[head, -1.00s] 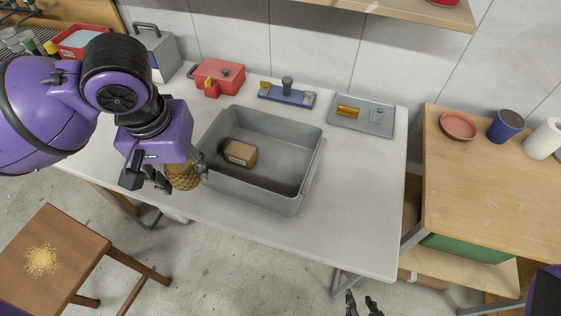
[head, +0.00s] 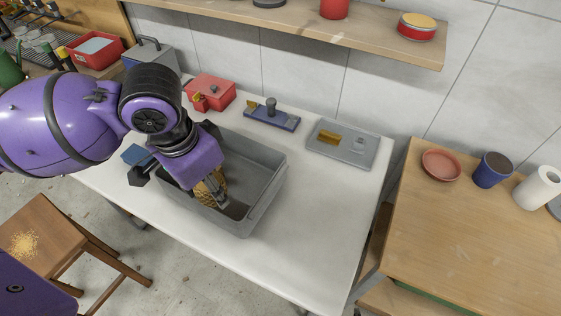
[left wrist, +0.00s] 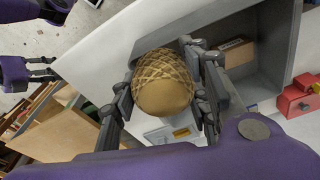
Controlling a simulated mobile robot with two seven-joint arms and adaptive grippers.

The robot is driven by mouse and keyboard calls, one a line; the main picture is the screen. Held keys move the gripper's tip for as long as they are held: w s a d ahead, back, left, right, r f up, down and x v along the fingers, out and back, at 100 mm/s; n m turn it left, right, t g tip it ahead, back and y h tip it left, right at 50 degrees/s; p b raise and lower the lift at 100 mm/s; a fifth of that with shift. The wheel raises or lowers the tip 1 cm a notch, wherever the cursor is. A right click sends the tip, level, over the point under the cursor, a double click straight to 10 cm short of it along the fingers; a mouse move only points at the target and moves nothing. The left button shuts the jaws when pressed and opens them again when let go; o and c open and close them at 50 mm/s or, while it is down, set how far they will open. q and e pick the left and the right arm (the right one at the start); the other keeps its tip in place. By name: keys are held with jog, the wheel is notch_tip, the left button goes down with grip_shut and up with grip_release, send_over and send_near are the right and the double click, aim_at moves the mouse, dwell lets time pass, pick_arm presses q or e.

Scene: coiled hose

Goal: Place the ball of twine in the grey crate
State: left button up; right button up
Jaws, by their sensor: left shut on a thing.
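The ball of twine (head: 209,191) is tan with a criss-cross wrap. It also shows large in the left wrist view (left wrist: 163,84). My left gripper (head: 207,196) is shut on it, one finger on each side. In the head view, the ball appears against the inside of the grey crate (head: 262,207), toward its left part; its exact height is unclear. In the left wrist view, the crate's wall (left wrist: 290,42) rises beside the gripper. My right gripper (left wrist: 41,69) shows small at the left of the wrist view, with its fingers apart and empty.
A small cardboard box (left wrist: 236,53) lies in the crate. A red box (head: 211,92), a blue tool with a knob (head: 271,116) and a grey plate (head: 343,146) stand behind the crate. The white table (head: 310,220) is clear to its right.

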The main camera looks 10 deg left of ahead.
pick_arm(q)
jog(key=m, duration=0.1)
jog(key=s+m, duration=0.1)
jog(key=shift+a+m, duration=0.1)
jog(key=shift+m, duration=0.3)
jog(key=m, duration=0.3)
jog(key=s+m+p, duration=0.1)
jog(key=shift+a+f+m+g+h, duration=0.2)
jog(key=shift+f+m+g+h, duration=0.1)
jog(key=shift+f+m+g, duration=0.1)
jog(key=s+m, duration=0.2)
jog(key=m, duration=0.4)
send_over(248, 197)
jog(key=shift+g, duration=0.4)
jog(key=f, duration=0.6)
jog(key=s+f, duration=0.1)
jog(key=f, duration=0.2)
jog(key=shift+a+f, duration=0.35)
jog(key=shift+f, duration=0.05)
jog(key=shift+w+d+f, duration=0.2)
jog(key=shift+w+f, duration=0.4)
jog(key=shift+f, duration=1.5)
